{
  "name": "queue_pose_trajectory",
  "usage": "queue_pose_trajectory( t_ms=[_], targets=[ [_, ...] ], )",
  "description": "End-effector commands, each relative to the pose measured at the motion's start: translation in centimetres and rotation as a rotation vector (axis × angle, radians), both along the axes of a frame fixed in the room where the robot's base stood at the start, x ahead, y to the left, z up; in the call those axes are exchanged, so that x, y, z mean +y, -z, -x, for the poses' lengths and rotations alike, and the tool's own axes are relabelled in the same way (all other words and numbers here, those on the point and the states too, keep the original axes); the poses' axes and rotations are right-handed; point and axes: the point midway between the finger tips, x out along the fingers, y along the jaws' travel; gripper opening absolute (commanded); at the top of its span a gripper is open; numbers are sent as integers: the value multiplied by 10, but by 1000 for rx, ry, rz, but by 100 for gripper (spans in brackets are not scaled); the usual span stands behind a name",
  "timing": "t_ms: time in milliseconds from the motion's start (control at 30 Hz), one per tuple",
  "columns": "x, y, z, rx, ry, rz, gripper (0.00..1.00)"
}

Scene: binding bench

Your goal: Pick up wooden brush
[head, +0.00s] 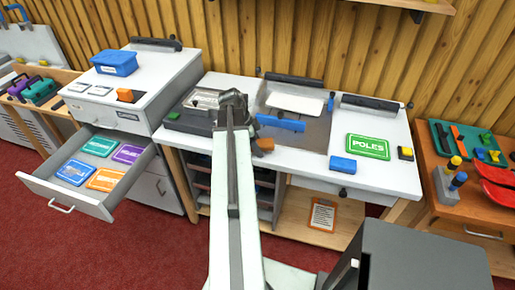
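My gripper (231,98) is over the left part of the white bench, beside a grey machine. I see it from behind along my arm, and its fingertips are hidden. No object is clearly recognisable as a wooden brush. A small orange-brown block (264,144) shows at the bench's front edge, just right of my arm; it is too small to tell what it is.
The white bench (385,178) also bears a blue bar (281,123), a blue block (343,165) and a green POLES sign (368,147). A drawer (103,209) with coloured cards stands open at the left. A wooden side table (436,214) with tools stands at the right.

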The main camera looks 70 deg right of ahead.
Motion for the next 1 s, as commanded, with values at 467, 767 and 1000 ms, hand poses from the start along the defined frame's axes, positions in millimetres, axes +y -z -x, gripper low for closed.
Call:
queue_pose_trajectory(
  t_ms=[467,767,1000],
  targets=[
    [0,-2,0,0,-1,0,0],
    [0,-46,-1,0,-1,0,0],
    [0,-96,-1,0,-1,0,0]
  ],
)
